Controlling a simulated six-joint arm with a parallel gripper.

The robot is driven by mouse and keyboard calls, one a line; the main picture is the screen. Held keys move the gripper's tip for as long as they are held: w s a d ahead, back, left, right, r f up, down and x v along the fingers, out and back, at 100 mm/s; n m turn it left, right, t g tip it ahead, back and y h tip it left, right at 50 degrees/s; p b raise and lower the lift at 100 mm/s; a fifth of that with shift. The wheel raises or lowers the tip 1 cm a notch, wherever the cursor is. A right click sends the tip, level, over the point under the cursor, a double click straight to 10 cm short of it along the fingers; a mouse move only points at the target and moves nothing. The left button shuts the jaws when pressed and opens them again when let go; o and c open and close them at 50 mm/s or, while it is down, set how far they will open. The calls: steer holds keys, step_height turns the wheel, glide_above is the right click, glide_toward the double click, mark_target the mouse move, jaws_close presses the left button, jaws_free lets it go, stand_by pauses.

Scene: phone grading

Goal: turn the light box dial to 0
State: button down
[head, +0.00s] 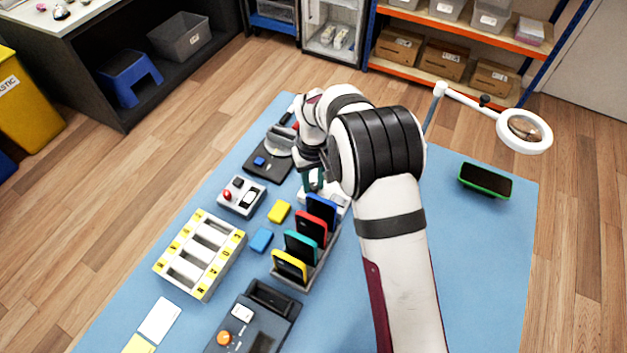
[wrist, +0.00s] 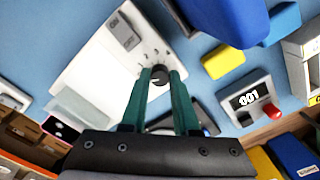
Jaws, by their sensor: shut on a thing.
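The light box is a white box (wrist: 92,62) on the blue mat, with a small grey label and tiny marks around its dial. In the head view the light box (head: 338,203) is largely hidden behind my arm and the phone rack. The dial (wrist: 159,74) is a small dark round knob near the box's edge. My gripper (wrist: 160,77) has teal fingers, and their tips are closed around the dial, one on each side. In the head view my gripper (head: 312,183) points down at the box. The dial's reading cannot be made out.
A rack (head: 318,268) of upright coloured phones stands close in front of the light box. A counter box with a red button (head: 240,197) and yellow and blue blocks lie to the left. A magnifier lamp (head: 525,130) and a green-edged phone (head: 485,181) are at the right.

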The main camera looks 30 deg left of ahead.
mark_target(314, 186)
steer(key=c, duration=0.7)
jaws_free()
steer(key=shift+o, duration=0.2)
steer(key=shift+r, duration=0.15)
step_height(314, 186, up, 16)
steer(key=shift+f, duration=0.2)
steer(key=shift+d, duration=0.1)
